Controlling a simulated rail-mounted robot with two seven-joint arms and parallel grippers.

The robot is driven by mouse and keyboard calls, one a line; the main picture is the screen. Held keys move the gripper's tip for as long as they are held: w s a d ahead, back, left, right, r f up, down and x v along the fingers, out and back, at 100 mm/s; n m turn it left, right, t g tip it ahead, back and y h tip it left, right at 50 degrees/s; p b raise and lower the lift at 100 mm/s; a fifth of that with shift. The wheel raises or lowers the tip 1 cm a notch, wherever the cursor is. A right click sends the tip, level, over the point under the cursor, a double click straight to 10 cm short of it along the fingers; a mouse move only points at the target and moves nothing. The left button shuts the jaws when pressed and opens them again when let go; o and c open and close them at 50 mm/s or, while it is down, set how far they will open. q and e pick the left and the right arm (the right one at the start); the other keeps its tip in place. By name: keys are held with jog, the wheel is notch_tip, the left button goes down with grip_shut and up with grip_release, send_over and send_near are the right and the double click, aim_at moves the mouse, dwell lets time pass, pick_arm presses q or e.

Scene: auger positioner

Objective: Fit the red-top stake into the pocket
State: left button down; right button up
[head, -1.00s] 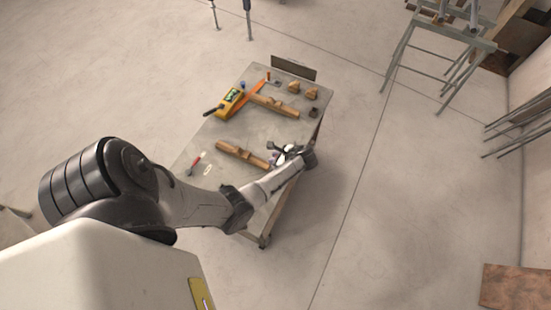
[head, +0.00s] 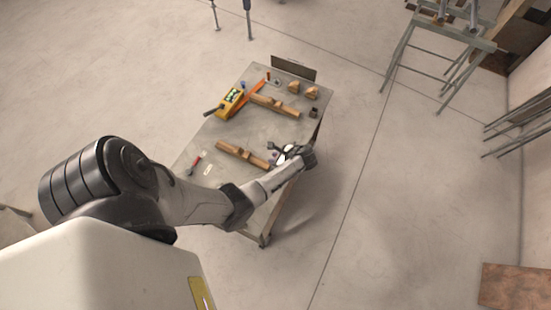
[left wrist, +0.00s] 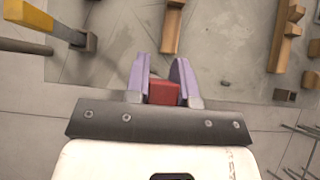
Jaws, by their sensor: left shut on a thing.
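In the left wrist view my left gripper (left wrist: 162,76) has purple fingers, closed on the red-top stake (left wrist: 163,92). Only its red block-like top shows between the fingers; the rest of the stake is hidden. In the head view my left gripper (head: 277,157) is at the right edge of the table, beside the near end of a wooden beam (head: 240,153). I cannot tell there whether it touches the beam, and the stake is too small to make out. I cannot make out the pocket for certain. My right gripper is not in view.
The grey table (head: 225,178) carries a second wooden beam (head: 275,105), a yellow tool (head: 230,102), a red-handled tool (head: 195,163) and two wooden blocks (head: 311,93) at the far end. A dark upright plate (head: 293,68) stands behind.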

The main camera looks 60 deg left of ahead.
pick_arm(q)
jog(key=shift+p, duration=0.3)
dwell(0.6)
dwell(0.4)
jog(key=shift+f, duration=0.35)
jog(key=shift+f+b, duration=0.6)
jog(key=shift+f, duration=0.3)
jog(key=shift+f+b, duration=0.7)
jog(key=shift+f, duration=0.25)
jog(key=shift+f+b, duration=0.65)
jog(key=shift+f, duration=0.2)
jog(key=c, duration=0.9)
grip_release()
